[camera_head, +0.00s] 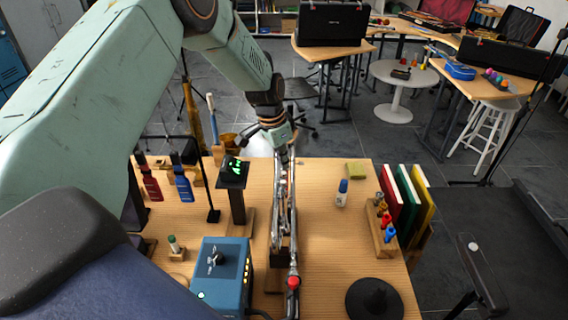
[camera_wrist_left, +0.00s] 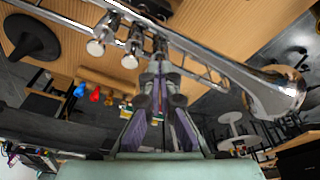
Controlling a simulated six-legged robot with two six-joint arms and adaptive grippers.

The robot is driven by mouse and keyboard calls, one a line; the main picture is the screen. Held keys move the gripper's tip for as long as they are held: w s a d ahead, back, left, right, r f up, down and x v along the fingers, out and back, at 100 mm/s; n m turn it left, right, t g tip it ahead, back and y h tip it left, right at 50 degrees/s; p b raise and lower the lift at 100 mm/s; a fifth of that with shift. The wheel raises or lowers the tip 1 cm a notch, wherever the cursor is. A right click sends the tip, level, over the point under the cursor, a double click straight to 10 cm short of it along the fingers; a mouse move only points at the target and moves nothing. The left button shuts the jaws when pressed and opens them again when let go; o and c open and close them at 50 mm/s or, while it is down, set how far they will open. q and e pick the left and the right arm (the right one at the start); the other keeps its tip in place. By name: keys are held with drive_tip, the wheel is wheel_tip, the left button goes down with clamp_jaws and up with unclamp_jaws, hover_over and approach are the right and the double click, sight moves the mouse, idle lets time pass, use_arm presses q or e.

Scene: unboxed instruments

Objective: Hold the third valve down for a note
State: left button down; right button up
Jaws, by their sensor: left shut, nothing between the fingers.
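The first (camera_wrist_left: 96,47) and second (camera_wrist_left: 133,47) valve caps are clear of my fingers. My left gripper (camera_head: 285,158) is above the far part of the trumpet. Its fingertips (camera_wrist_left: 160,70) are together and empty, right at the third valve, the one nearest the bell. The fingers partly hide that valve; I cannot tell if they touch it.
A blue box with a knob (camera_head: 222,275) and a tuner-like display (camera_head: 234,175) stand left of the trumpet. Right are a small bottle (camera_head: 342,192), a black cone (camera_head: 374,298), a wooden rack (camera_head: 381,228) and upright books (camera_head: 408,198). Bare tabletop lies between.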

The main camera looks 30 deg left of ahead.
idle(0.5)
use_arm(q)
drive_tip(key=p+v, duration=0.2)
drive_tip(key=w+p+v, duration=0.1)
drive_tip(key=p+v, duration=0.2)
drive_tip(key=v, duration=0.2)
drive_tip(key=shift+w+d+r+p, duration=0.15)
drive_tip(key=shift+d+p, duration=0.2)
drive_tip(key=shift+p, duration=0.05)
idle(1.9)
